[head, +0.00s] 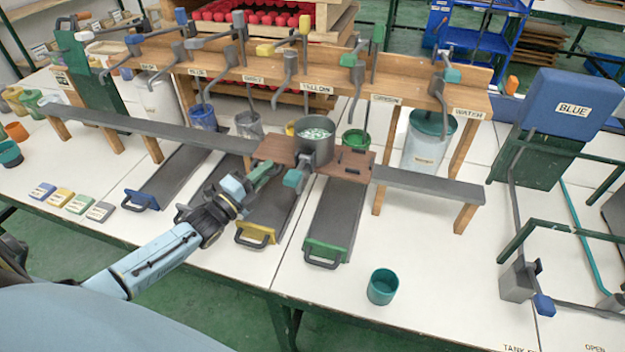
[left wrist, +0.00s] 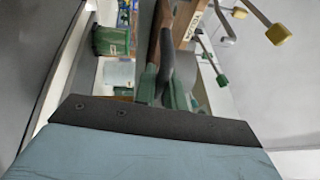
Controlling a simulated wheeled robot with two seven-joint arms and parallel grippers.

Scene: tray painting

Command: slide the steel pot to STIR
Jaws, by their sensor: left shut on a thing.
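The steel pot (head: 316,146) stands upright on a brown wooden carriage (head: 345,164) that sits across the long grey rail (head: 420,183). Pale green and white contents show inside it. No STIR label is readable. My right gripper is not in view.
A wooden rack with labelled taps and levers (head: 330,88) stands behind the rail. Grey trays with blue, yellow and green handles (head: 335,220) lie below it. A teal cup (head: 382,287) stands at the front. A BLUE box (head: 572,103) stands at right.

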